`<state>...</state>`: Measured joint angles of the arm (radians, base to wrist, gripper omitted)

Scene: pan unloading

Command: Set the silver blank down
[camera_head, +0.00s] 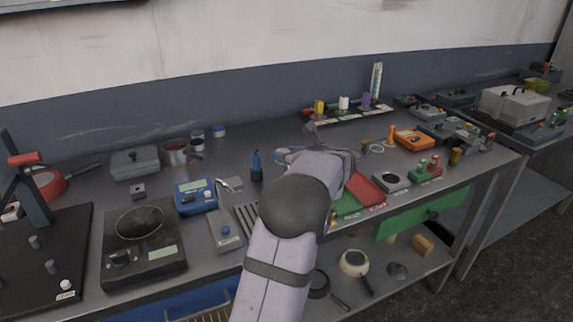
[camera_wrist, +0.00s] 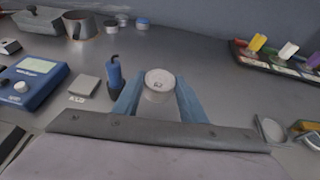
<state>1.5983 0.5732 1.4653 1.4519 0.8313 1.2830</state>
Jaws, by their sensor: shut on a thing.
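The silver blank (camera_wrist: 158,84) is a short round metal cylinder with a small dark mark on its top. In the wrist view it sits between the blue fingers of my gripper (camera_wrist: 158,98), which is shut on it. I cannot tell whether its underside touches the bench. In the head view my own arm covers the blank and most of the gripper, near the middle of the bench (camera_head: 225,155).
A blue bottle-like tool (camera_wrist: 114,76) stands just left of the fingers, beside a flat grey square (camera_wrist: 83,86). A blue meter (camera_wrist: 33,82) is farther left. A rack of coloured pegs (camera_wrist: 280,58) is at right. Bench behind the blank is clear.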

